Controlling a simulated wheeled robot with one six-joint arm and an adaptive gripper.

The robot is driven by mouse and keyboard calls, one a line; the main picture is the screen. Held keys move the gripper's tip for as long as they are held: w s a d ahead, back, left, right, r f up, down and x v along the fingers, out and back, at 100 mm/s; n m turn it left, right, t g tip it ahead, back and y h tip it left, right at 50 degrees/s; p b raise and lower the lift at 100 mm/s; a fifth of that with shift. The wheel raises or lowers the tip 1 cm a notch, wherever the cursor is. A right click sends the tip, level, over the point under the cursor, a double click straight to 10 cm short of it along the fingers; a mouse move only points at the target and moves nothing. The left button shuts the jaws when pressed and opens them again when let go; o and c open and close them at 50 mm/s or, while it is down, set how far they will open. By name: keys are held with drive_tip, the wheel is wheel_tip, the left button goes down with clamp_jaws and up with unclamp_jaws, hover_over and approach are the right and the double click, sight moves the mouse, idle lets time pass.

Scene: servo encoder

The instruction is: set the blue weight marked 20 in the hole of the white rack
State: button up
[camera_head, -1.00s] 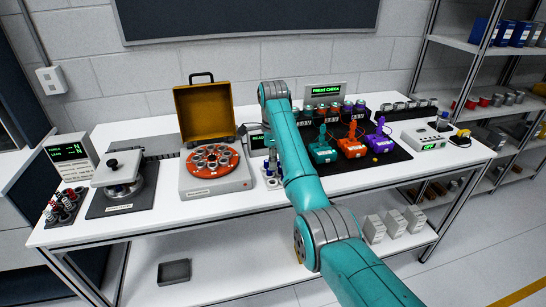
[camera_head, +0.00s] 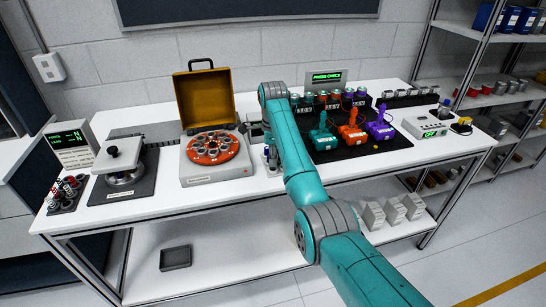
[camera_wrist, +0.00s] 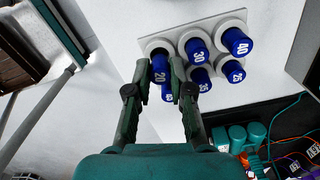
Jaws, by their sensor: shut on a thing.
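The blue weight marked 20 (camera_wrist: 161,71) is between the two fingers of my gripper (camera_wrist: 170,90) in the wrist view, and the fingers are shut on it. The white rack (camera_wrist: 205,24) holds several other blue weights in ringed holes, among them one marked 30 (camera_wrist: 198,54) and one marked 40 (camera_wrist: 238,43). The far end of the 20 weight lines up with the ring of the left hole in the back row. I cannot tell how deep it sits. In the head view my arm hides most of the rack and the gripper.
An orange carousel (camera_head: 213,148) stands left of the rack on the white table. A black mat with teal, orange and purple devices lies to the right; the orange one (camera_head: 351,136) is in the middle.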

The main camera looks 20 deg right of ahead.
drive_tip(key=shift+f, duration=0.95)
idle(0.6)
drive_tip(key=o, duration=0.9)
drive_tip(key=shift+r, duration=3)
